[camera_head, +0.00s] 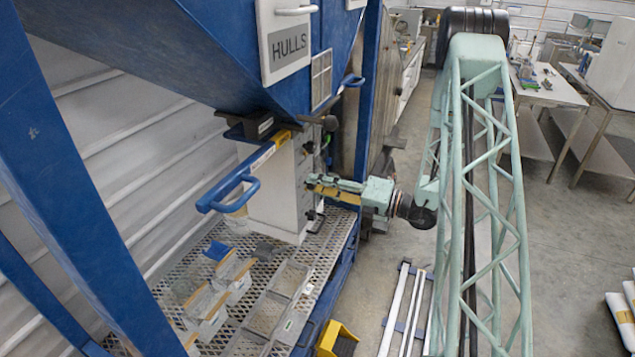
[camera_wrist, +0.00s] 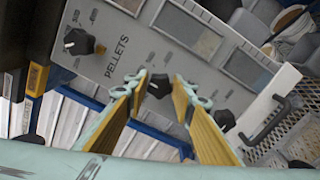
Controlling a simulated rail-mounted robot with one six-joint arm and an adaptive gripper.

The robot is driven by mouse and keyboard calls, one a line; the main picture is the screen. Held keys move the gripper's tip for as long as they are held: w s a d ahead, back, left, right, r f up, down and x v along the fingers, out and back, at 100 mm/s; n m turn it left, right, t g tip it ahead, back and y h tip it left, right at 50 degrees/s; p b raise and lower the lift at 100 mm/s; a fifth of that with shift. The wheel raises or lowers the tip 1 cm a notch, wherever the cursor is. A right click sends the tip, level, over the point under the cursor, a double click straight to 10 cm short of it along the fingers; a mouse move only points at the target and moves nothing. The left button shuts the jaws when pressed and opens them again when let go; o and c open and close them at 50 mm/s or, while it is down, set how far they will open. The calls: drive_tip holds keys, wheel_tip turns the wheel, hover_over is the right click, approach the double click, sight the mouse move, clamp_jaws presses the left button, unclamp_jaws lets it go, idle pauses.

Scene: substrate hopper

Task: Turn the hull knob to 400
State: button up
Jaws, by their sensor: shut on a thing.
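The white control box (camera_head: 270,205) hangs under the blue hopper (camera_head: 225,50) marked HULLS. My gripper (camera_head: 310,186) reaches its face from the right. In the wrist view the box's tilted panel (camera_wrist: 125,35) carries a row of black knobs. My gripper's yellow-padded fingers (camera_wrist: 160,82) are shut on the middle knob (camera_wrist: 159,88), one on each side. A left knob (camera_wrist: 78,42) and a right knob (camera_wrist: 222,121) stand free. The word PELLETS is printed between the left and middle knobs. The held knob's own label and dial setting cannot be read.
Grey display windows (camera_wrist: 188,30) line the panel above the knobs. Below is a mesh platform (camera_head: 305,275) with clear bins (camera_head: 215,300). A yellow step (camera_head: 337,338) stands on the floor.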

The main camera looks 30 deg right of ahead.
idle(0.4)
drive_tip(key=o, duration=0.8)
drive_tip(key=shift+o, duration=0.2)
drive_tip(key=shift+s+d, duration=0.1)
drive_tip(key=shift+s, duration=0.05)
drive_tip(key=v, duration=1.1)
drive_tip(key=shift+s+d, duration=0.25)
idle(0.3)
